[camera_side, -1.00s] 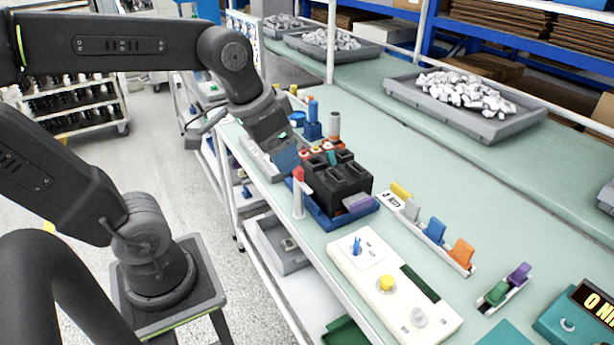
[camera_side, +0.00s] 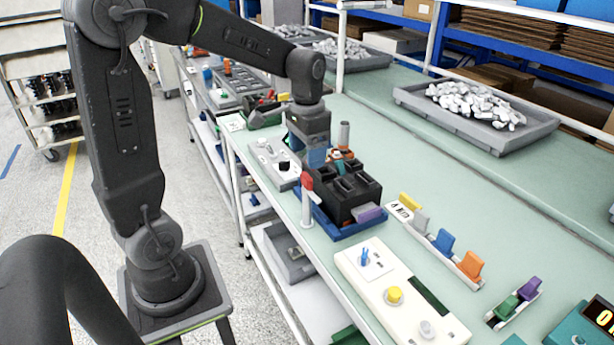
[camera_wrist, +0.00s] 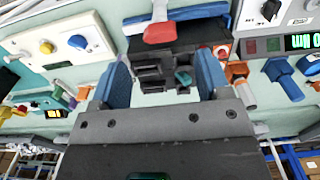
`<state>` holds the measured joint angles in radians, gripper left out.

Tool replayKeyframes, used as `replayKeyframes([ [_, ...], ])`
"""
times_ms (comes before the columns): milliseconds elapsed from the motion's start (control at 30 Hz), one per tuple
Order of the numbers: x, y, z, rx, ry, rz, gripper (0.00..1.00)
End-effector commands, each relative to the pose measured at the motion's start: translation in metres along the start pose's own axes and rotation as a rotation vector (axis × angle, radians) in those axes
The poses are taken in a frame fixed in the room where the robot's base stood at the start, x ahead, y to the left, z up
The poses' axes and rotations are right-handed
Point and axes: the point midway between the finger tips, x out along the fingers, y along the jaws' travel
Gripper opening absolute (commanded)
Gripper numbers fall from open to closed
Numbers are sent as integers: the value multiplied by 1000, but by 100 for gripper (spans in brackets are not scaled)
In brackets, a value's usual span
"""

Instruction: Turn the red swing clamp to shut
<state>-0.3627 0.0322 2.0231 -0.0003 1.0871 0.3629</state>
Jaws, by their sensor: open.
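The red swing clamp (camera_side: 307,183) tops a white post at the left front edge of a blue tray (camera_side: 322,220). A black breaker block (camera_side: 352,196) with open slots sits in the tray. In the wrist view the red clamp arm (camera_wrist: 160,33) is at top centre, at the edge of the black block (camera_wrist: 190,38). My gripper (camera_side: 318,157) is above the far end of the block, pointing down. In the wrist view my gripper (camera_wrist: 163,76) has its blue fingers wide apart with nothing held between them. The clamp is beyond the fingertips, apart from them. Part of the block's far end is hidden.
A cream panel with a yellow button (camera_side: 395,295) lies in front of the tray. A rail with coloured pieces (camera_side: 440,240) lies to the right. A grey cylinder (camera_side: 344,134) stands behind my gripper. The green bench right of the block is mostly clear.

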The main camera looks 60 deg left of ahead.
Motion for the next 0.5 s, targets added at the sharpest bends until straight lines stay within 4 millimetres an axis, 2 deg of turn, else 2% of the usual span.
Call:
replayKeyframes([
  [33, 12, 0, 1, 0, -6, 2, 70],
  [200, 42, 0, 1, 0, -4, 2, 70],
  [333, 58, 0, 0, 0, -2, 1, 70],
  [500, 68, 0, 0, 0, 0, 0, 70],
])
